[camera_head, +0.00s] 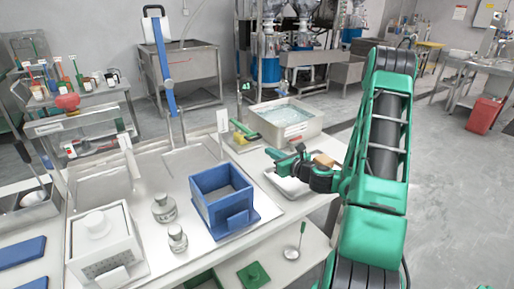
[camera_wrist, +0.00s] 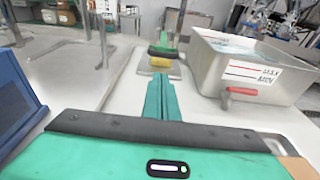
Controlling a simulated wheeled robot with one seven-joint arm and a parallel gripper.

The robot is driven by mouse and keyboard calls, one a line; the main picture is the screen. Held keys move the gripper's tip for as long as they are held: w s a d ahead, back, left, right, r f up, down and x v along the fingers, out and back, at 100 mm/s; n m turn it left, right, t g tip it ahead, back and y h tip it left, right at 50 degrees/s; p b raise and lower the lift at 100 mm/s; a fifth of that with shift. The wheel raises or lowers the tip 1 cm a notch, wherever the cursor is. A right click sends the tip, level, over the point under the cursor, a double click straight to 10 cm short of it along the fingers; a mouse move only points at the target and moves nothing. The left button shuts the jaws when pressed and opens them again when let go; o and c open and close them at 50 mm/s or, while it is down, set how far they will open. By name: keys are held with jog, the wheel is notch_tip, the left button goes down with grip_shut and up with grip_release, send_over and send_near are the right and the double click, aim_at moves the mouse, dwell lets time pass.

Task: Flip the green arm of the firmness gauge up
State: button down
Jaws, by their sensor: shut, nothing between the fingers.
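The only thing matching the firmness gauge is a small device with a green arm (camera_head: 244,129), lying low beside a yellow block at the left of the steel basin. In the wrist view the green arm (camera_wrist: 163,51) lies just beyond the yellow block (camera_wrist: 161,62), straight ahead of my fingertips. My gripper (camera_head: 272,151) is shut and empty, its fingers pressed together (camera_wrist: 162,82). It is in front of and to the right of the device, with a gap between them. The device's hinge cannot be made out.
A blue open box (camera_head: 222,198) stands to the left and nearer. A shallow tray (camera_head: 287,184) lies under my gripper. Bare worktop (camera_wrist: 125,95) lies left of my fingers.

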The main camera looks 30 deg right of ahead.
jog(key=w, duration=0.3)
jog(key=w+f, duration=0.1)
jog(key=w, duration=0.5)
jog(key=shift+w+a+f, duration=0.2)
jog(key=shift+f, duration=0.05)
